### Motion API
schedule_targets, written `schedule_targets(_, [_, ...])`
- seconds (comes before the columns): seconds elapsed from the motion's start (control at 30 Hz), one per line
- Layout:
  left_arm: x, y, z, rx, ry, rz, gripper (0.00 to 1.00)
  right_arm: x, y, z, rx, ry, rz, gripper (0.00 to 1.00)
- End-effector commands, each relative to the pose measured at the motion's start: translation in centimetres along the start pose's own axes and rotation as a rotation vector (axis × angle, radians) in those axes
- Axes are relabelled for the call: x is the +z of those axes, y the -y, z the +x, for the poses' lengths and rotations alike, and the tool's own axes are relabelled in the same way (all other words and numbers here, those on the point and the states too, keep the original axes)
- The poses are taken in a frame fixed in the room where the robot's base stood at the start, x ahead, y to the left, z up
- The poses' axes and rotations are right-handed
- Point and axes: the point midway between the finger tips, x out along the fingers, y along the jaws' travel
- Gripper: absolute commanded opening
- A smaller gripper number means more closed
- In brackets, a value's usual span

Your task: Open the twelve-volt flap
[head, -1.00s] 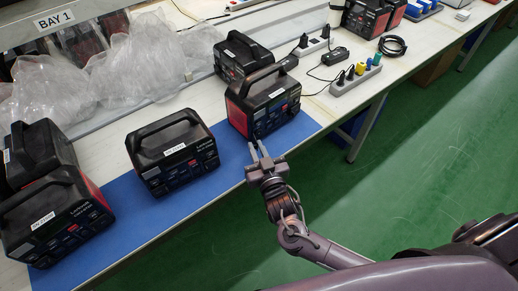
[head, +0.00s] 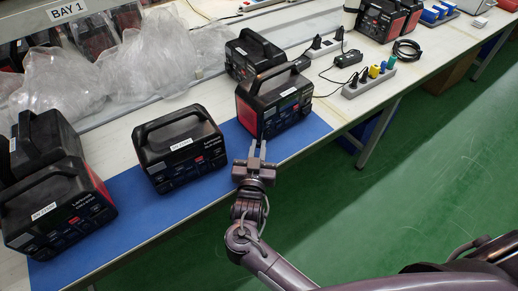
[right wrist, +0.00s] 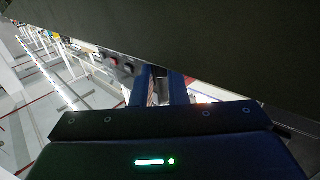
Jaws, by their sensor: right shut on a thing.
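The black power station (head: 275,103) with red sides stands at the front right of the blue mat (head: 222,150). Its front panel with sockets and a small display faces me. My right gripper (head: 257,146) is at the lower left of that front, its fingertips against or very near it. The fingers are close together on something small, seemingly the twelve-volt flap, which is too small to make out. In the right wrist view the two fingers (right wrist: 160,88) reach under a large dark surface that hides their tips. My left gripper is not in view.
Another power station (head: 178,148) stands to the left on the mat, with more at the far left (head: 60,205). One stands behind (head: 253,53). A power strip (head: 368,80) with plugs lies to the right. The floor in front is clear.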

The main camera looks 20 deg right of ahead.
Motion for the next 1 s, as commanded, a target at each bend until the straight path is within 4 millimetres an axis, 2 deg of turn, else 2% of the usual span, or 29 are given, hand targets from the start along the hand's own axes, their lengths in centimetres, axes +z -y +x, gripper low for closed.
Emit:
schedule_targets(0.2, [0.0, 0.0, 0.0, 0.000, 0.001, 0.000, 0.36, -0.1, 0.2, 0.0, -0.006, -0.003, 0.002, 0.00])
schedule_targets(0.23, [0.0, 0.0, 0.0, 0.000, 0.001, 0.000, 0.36, -0.2, 0.2, 0.0, -0.006, -0.003, 0.002, 0.17])
schedule_targets(0.37, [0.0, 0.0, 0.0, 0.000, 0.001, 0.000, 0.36, -0.1, 0.2, 0.0, -0.005, -0.003, 0.002, 0.33])
schedule_targets(0.67, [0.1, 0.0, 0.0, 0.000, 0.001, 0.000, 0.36, 0.0, 0.1, -0.2, -0.003, -0.001, 0.001, 0.33])
schedule_targets(0.77, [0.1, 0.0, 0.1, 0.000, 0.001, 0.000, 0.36, 0.1, 0.1, -1.2, -0.005, 0.000, 0.002, 0.33])
schedule_targets(1.0, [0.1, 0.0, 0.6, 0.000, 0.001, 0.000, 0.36, 0.1, 0.1, -5.4, -0.004, 0.002, 0.003, 0.33])
